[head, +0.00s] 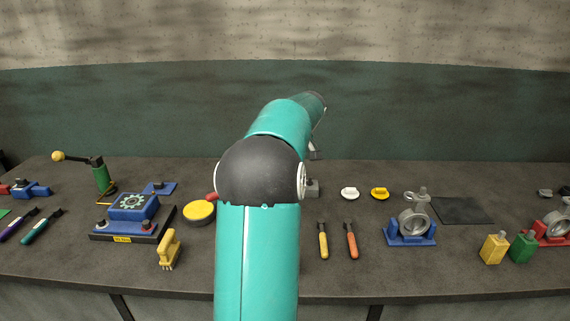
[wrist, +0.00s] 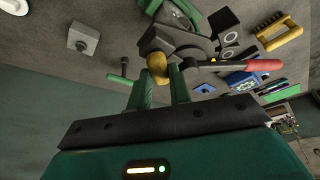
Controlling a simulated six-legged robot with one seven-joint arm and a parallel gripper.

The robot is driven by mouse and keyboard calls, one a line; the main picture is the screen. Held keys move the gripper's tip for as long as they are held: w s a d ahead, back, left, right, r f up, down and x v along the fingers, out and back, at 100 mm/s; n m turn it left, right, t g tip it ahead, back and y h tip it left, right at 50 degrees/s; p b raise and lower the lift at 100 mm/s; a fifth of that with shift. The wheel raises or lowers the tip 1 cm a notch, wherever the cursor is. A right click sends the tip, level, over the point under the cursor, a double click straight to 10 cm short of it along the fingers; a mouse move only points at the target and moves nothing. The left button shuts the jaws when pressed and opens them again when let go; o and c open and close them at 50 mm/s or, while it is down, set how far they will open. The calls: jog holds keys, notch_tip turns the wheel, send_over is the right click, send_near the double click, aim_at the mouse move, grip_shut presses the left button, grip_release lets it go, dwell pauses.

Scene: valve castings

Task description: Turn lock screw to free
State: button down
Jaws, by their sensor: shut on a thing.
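In the wrist view a grey metal device (wrist: 178,42) carries a long lever with a red handle (wrist: 250,65) pointing right. A tan-yellow knob (wrist: 158,68), which looks like the lock screw, stands on its near side. My gripper (wrist: 160,76) has its green fingers shut on this knob. Whether the screw is locked or free cannot be told. In the head view my arm hides the gripper and nearly all of the device; only a bit of the red handle (head: 212,196) shows at the arm's left.
A yellow round container (head: 199,212), a yellow brush (head: 169,248) and a blue fixture (head: 132,208) stand left of my arm. A grey block (head: 312,188), two screwdriver-like tools (head: 323,240) and a blue stand with a ring (head: 410,232) are at right.

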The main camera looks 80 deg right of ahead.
jog(key=n+y, duration=0.1)
jog(key=n, duration=0.3)
jog(key=shift+s+d+f+n+y, duration=0.1)
jog(key=shift+d+f+n+y, duration=0.1)
jog(key=shift+n+y, duration=0.8)
jog(key=shift+n, duration=0.9)
jog(key=c, duration=1.3)
grip_release()
jog(key=shift+r, duration=0.25)
jog(key=shift+s+v, duration=0.1)
jog(key=shift+v, duration=3.3)
jog(key=shift+s+v, duration=0.15)
jog(key=shift+v, duration=3.2)
